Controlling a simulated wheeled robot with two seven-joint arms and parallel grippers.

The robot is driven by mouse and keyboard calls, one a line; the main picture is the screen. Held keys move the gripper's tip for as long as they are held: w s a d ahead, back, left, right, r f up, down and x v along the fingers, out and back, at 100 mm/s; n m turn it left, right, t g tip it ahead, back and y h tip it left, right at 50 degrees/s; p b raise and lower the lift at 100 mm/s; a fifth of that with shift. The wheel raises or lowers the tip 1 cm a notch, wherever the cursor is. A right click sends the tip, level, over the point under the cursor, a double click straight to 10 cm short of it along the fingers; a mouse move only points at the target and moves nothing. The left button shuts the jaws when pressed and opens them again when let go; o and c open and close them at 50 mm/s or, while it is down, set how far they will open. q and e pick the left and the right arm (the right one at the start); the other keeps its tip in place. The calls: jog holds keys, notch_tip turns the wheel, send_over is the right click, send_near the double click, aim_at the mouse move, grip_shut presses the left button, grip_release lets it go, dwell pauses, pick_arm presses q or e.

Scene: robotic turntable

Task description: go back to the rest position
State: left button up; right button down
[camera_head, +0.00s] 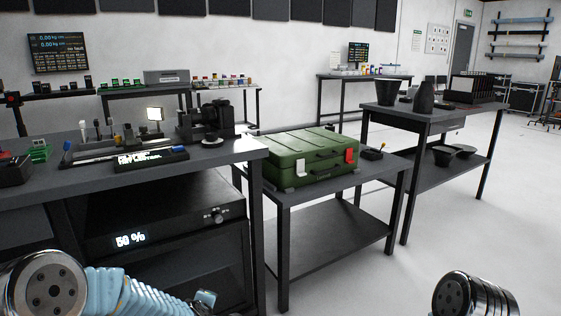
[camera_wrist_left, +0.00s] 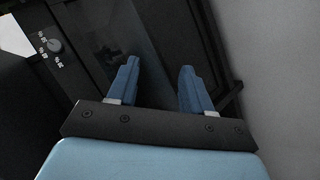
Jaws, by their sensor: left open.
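My left arm comes in at the lower left of the head view, with its blue sleeve pointing right, and the left gripper (camera_head: 205,299) shows small at its end near the bottom edge. In the left wrist view the two blue fingers of the left gripper (camera_wrist_left: 156,88) stand apart with nothing between them. They point toward a dark cabinet front (camera_wrist_left: 85,50) with a knob. A metallic joint of my right arm shows at the lower right of the head view. The right gripper is not in the picture.
A dark workbench (camera_head: 215,160) with a cabinet below stands close on the left. A green case (camera_head: 310,158) lies on a lower table (camera_head: 300,192) in the middle. Another table (camera_head: 440,112) holds dark vessels. Light floor (camera_head: 360,285) is clear at the lower right.

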pick_arm(q)
jog(key=s+d+f+m+g+h, duration=0.4)
jog(key=s+f+m, duration=0.3)
jog(key=s+f, duration=0.65)
jog(key=s+d+f+m+g, duration=0.2)
jog(key=s+f+m, duration=0.1)
jog(key=s, duration=0.5)
jog(key=s+d+f+m+g+h, duration=0.1)
jog(key=s+d+f+m+g, duration=0.2)
jog(key=s+f, duration=0.2)
jog(key=s, duration=0.2)
jog(key=shift+s+f+h, duration=0.25)
jog(key=shift+s+h, duration=0.05)
jog(key=shift+s, duration=0.05)
